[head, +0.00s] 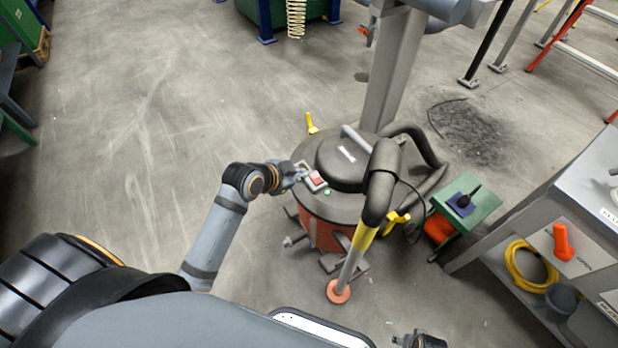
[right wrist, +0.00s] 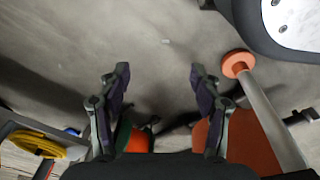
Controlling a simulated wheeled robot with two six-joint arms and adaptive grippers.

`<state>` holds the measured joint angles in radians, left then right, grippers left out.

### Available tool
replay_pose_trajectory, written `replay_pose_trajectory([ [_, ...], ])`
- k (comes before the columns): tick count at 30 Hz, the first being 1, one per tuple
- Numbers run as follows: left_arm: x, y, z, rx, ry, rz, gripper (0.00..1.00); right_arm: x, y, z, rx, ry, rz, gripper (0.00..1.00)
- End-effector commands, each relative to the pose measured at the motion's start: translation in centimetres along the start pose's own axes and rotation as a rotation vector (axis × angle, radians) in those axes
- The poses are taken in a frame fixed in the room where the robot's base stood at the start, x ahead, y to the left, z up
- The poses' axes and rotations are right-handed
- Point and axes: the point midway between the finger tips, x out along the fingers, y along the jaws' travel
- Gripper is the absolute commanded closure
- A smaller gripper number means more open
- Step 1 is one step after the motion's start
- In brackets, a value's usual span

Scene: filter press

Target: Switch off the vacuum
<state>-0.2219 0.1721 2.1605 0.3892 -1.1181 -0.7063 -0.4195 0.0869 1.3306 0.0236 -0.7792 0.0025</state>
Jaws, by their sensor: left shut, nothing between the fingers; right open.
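The vacuum (head: 322,218) is a round drum with a grey lid and an orange-red lower body, standing on the floor in the middle of the head view. A small switch box with a red rocker (head: 316,178) sits on the left side of its lid. My left gripper (head: 298,172) is shut and empty, with its tips right beside the switch box; I cannot tell whether they touch it. Part of the vacuum's orange body (right wrist: 250,140) shows in the right wrist view. My right gripper (right wrist: 158,80) is open and empty above the floor.
A wand with a yellow grip (head: 363,236) and orange foot stands at the vacuum's front. A dark hose (head: 432,176) curves behind. A green stool (head: 466,203) and a grey bench with a yellow cable coil (head: 530,266) are to the right. The floor at left is clear.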

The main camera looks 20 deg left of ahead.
Motion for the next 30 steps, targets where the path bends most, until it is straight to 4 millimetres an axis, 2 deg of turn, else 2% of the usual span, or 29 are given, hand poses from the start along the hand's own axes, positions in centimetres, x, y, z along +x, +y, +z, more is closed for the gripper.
replay_pose_trajectory([
  [3,0.0,0.3,0.3,0.014,0.001,-0.013,1.00,-0.9,-0.3,-1.7,-0.001,0.004,-0.006,0.35],
  [6,-0.2,0.2,0.2,0.018,-0.001,-0.018,1.00,-1.8,-0.5,-2.3,-0.001,0.002,-0.008,0.35],
  [18,0.0,0.1,0.1,0.017,-0.002,-0.019,1.00,-2.3,-0.5,-2.6,-0.001,0.003,-0.010,0.35],
  [23,2.4,0.2,0.1,0.013,0.002,-0.018,1.00,-3.7,-0.9,-3.6,-0.001,0.004,-0.019,0.35],
  [30,7.8,0.2,0.2,0.016,0.000,-0.018,1.00,-8.0,-1.9,-5.3,-0.005,-0.004,-0.040,0.35],
])
